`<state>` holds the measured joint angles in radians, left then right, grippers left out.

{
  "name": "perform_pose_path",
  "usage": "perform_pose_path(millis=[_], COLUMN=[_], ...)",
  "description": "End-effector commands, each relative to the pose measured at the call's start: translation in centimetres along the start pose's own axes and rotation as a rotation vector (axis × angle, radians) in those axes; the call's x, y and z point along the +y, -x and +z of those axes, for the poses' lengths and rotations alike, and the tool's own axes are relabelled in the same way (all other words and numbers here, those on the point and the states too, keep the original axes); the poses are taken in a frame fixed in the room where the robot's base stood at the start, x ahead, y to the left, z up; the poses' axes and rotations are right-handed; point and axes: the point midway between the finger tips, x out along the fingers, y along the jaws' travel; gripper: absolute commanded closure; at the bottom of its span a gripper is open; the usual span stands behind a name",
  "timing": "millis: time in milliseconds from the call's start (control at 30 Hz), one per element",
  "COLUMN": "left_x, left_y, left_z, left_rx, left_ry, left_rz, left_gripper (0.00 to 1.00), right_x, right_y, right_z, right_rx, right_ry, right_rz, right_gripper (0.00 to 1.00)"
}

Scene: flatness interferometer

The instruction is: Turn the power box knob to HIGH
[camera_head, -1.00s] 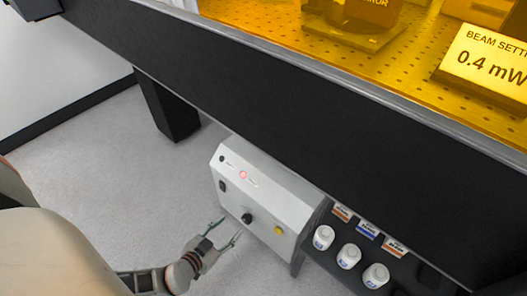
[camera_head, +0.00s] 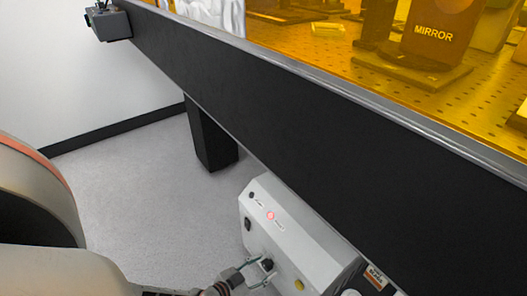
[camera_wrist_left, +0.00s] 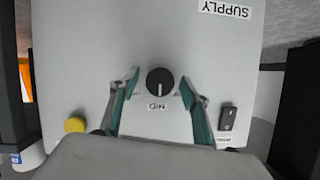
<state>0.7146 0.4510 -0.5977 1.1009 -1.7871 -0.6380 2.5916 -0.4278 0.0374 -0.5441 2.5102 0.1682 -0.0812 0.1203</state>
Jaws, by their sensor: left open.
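The power box (camera_head: 290,238) is a pale grey box under the table edge in the head view, with a lit red lamp (camera_head: 270,215) on its sloped top. Its black knob (camera_head: 267,264) is on the front panel. In the left wrist view the knob (camera_wrist_left: 160,82) has a white line pointing down at a label (camera_wrist_left: 157,107) that reads MID upside down. My left gripper (camera_head: 261,272) is open at the panel; in the wrist view its fingertips (camera_wrist_left: 160,78) stand on either side of the knob, apart from it. My right gripper is out of view.
A yellow button (camera_wrist_left: 75,125) and a black rocker switch (camera_wrist_left: 228,118) flank the gripper on the panel. The dark table side (camera_head: 300,130) runs above the box. An orange label (camera_head: 375,277) is right of the box. Open floor (camera_head: 140,200) lies left.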

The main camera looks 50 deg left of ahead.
Motion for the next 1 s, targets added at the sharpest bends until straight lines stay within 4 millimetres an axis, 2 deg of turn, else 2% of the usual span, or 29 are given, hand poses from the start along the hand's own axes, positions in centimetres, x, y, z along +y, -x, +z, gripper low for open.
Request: perform_pose_path(millis=[267,400,433,767,1000], left_x=[0.03,0.03,0.03,0.05,0.16], left_y=[-0.18,-0.16,-0.16,-0.15,-0.17], left_z=[-0.02,-0.01,-0.01,0.01,0.04], left_rx=[0.0,0.0,0.0,0.0,0.005], left_ry=[0.0,0.001,0.001,-0.02,-0.125], left_rz=[0.0,0.0,0.0,-0.009,-0.055], left_gripper=[0.53,0.87,0.91,0.92,0.92], right_x=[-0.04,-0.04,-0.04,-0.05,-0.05], right_y=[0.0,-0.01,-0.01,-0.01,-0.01], right_z=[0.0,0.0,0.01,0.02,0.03], right_rx=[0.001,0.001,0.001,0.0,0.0], right_ry=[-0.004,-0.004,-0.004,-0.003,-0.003], right_rz=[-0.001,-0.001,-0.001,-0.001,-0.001], right_gripper=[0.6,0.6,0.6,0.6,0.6])
